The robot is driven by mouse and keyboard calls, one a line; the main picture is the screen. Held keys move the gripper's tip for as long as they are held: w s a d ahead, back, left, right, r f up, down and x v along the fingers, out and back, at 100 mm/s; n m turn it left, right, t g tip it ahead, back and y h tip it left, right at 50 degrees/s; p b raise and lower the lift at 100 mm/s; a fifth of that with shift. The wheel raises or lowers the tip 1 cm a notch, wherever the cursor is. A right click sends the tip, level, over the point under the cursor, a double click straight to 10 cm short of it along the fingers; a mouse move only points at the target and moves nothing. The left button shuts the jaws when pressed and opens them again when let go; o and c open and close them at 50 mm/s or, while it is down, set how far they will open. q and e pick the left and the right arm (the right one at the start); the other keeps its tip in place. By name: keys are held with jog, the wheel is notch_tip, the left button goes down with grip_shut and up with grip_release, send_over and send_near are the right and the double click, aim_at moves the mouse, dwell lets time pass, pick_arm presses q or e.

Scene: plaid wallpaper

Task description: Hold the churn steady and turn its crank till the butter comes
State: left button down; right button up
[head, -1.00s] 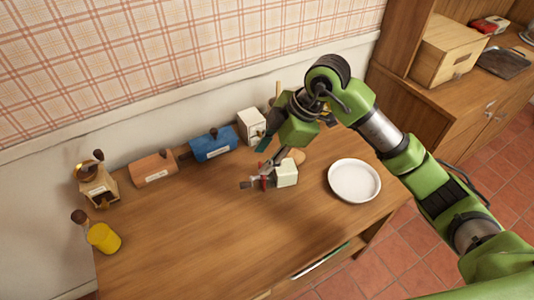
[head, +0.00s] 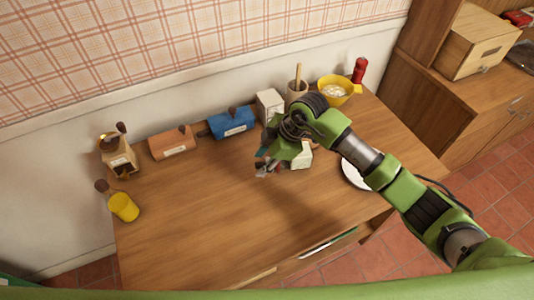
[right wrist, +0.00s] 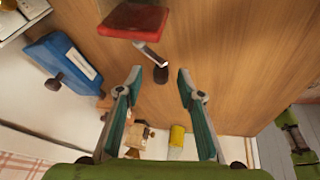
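The churn, a small cream body (head: 302,158) with a red end, stands on the table beside my right gripper, which partly hides it in the head view. In the right wrist view its red part (right wrist: 133,22) is at the top, and a metal crank (right wrist: 150,55) with a dark knob (right wrist: 160,75) extends from it. My right gripper (right wrist: 160,79) is open; the knob appears between its two teal fingertips, but I cannot tell whether it touches them. The head view shows this gripper (head: 267,167) at the churn's left side. My left gripper is in neither view.
A blue box (head: 231,122), an orange box (head: 171,146), a grinder (head: 119,160) and a yellow can (head: 123,207) stand to the left. A white plate (head: 354,175) lies right of the churn; a yellow bowl (head: 330,89) and red mill (head: 359,70) stand behind. The table's front left is clear.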

jog(key=shift+f, duration=0.15)
grip_shut()
